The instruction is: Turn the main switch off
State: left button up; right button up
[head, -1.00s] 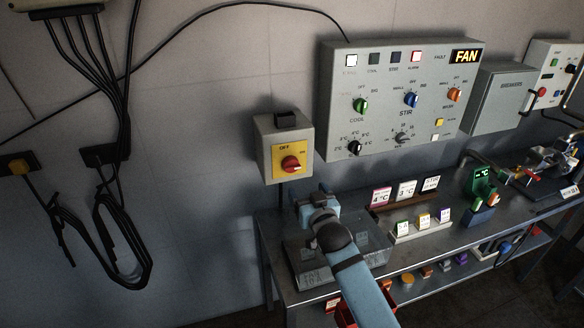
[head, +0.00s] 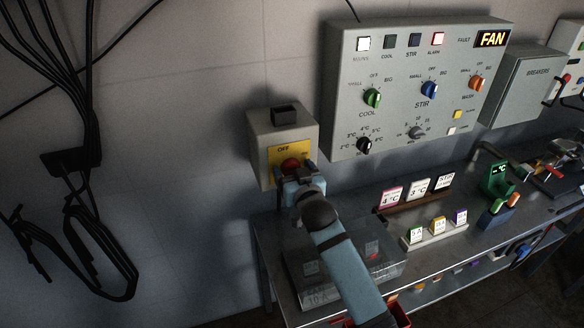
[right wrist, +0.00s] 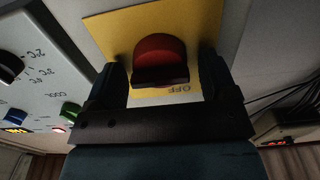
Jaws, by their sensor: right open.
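The main switch is a red knob (head: 291,166) on a yellow plate (head: 300,150) marked OFF, on a grey wall box (head: 267,130). In the right wrist view the red knob (right wrist: 160,60) stands between the two fingers of my right gripper (right wrist: 164,82), with a gap showing on each side. My right gripper (head: 294,176) is open, close in front of the knob, and hides the plate's lower part in the head view. Which way the knob points is hard to tell. My left gripper is not in view.
A grey breaker box (head: 522,85) is further right. Below, a metal bench (head: 272,235) carries a clear case (head: 385,268) and several label cards.

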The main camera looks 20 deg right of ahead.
jog(key=shift+s+r, duration=0.1)
jog(key=shift+s, duration=0.05)
jog(key=shift+c, duration=0.8)
jog(key=c, duration=0.7)
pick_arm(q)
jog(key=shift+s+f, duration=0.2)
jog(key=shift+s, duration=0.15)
pick_arm(e)
jog(key=shift+c, duration=0.2)
